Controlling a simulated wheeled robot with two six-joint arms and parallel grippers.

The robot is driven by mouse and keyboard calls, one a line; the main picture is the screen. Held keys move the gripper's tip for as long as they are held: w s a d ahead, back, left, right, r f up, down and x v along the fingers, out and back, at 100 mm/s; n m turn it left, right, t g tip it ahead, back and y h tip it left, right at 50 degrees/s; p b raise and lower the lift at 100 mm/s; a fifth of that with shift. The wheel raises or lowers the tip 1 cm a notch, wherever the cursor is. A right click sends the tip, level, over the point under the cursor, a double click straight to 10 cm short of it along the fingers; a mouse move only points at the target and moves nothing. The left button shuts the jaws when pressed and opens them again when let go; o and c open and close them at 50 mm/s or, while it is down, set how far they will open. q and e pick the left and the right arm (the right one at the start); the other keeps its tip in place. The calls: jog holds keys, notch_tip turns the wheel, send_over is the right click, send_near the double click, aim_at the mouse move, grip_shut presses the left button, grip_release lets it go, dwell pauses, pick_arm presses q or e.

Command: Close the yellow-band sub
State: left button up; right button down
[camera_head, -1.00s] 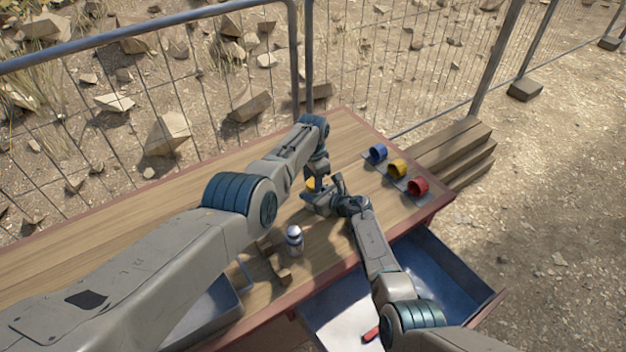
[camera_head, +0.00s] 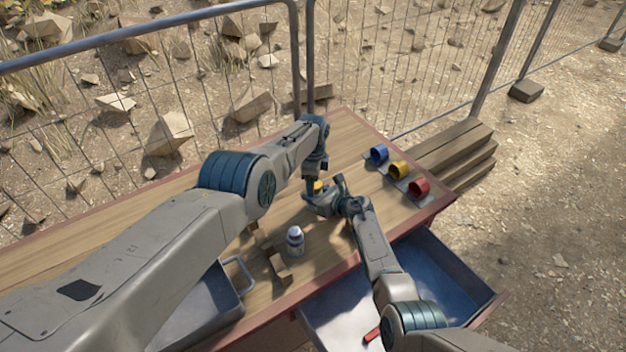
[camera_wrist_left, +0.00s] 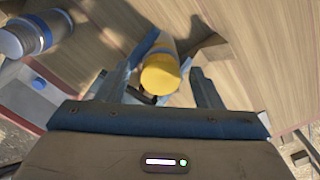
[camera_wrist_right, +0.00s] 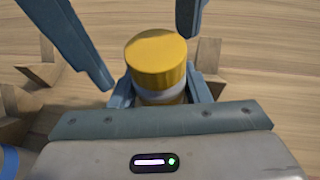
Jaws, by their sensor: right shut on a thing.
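The yellow-topped sub (camera_wrist_right: 157,65), a short cylinder with a pale band below its yellow end, stands in my right gripper (camera_wrist_right: 165,92), which is shut on it. It also shows in the left wrist view (camera_wrist_left: 161,72). My left gripper (camera_wrist_left: 180,70) is open, its fingers on either side of the yellow end, with gaps visible. In the head view both grippers meet over the middle of the table, and only a bit of yellow (camera_head: 318,187) shows between them. A white sub with a blue band (camera_head: 295,241) stands on the table nearer the front.
Blue (camera_head: 378,153), yellow (camera_head: 399,170) and red (camera_head: 419,188) cups sit in a row at the table's right end. Wooden blocks (camera_head: 279,268) lie near the white sub. An open drawer (camera_head: 445,268) juts from the front, with a metal tray (camera_head: 218,305) at left.

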pick_arm(q)
jog(key=o, duration=0.6)
jog(key=shift+d, duration=0.1)
pick_arm(e)
jog(key=shift+a, duration=0.1)
jog(key=c, duration=0.8)
grip_release()
pick_arm(q)
jog(key=shift+s, duration=0.1)
pick_arm(e)
jog(key=shift+o, duration=0.5)
jog(key=shift+r, duration=0.15)
jog(key=shift+d, duration=0.2)
